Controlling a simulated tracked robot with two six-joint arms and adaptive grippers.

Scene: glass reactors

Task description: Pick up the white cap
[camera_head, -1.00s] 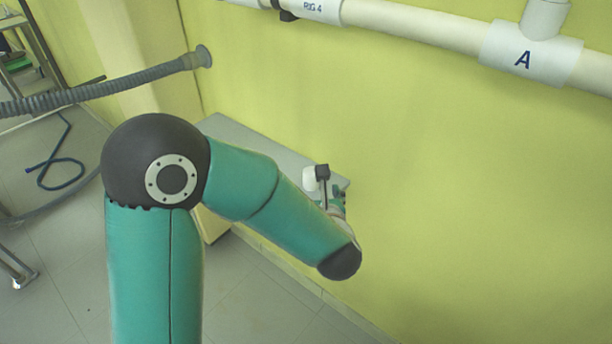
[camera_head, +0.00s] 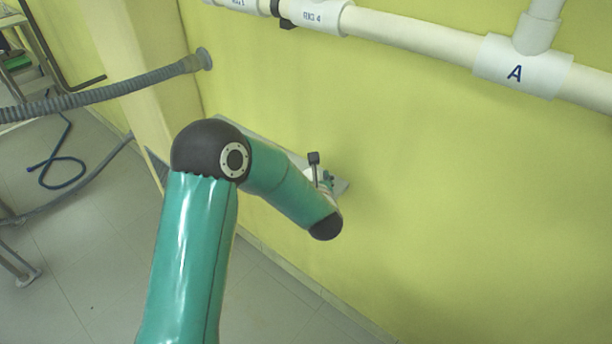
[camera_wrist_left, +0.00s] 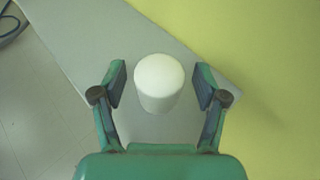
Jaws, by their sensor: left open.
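The white cap (camera_wrist_left: 158,82) stands on a grey shelf (camera_wrist_left: 75,40) in the left wrist view. It is a plain, short cylinder seen from above. My left gripper (camera_wrist_left: 160,76) is open, with one finger on each side of the cap and a gap on both sides. The frames do not show clearly how far the fingertips reach down along it. In the head view my left arm and gripper (camera_head: 325,181) are over the shelf's right end, and the cap is mostly hidden there. My right gripper is not in view.
The shelf runs along a yellow-green wall (camera_head: 450,220), close beside the gripper. White pipes (camera_head: 420,38) marked with labels run along the wall above. A grey corrugated hose (camera_head: 110,92) hangs at the left. A blue hose (camera_head: 62,160) lies on the tiled floor.

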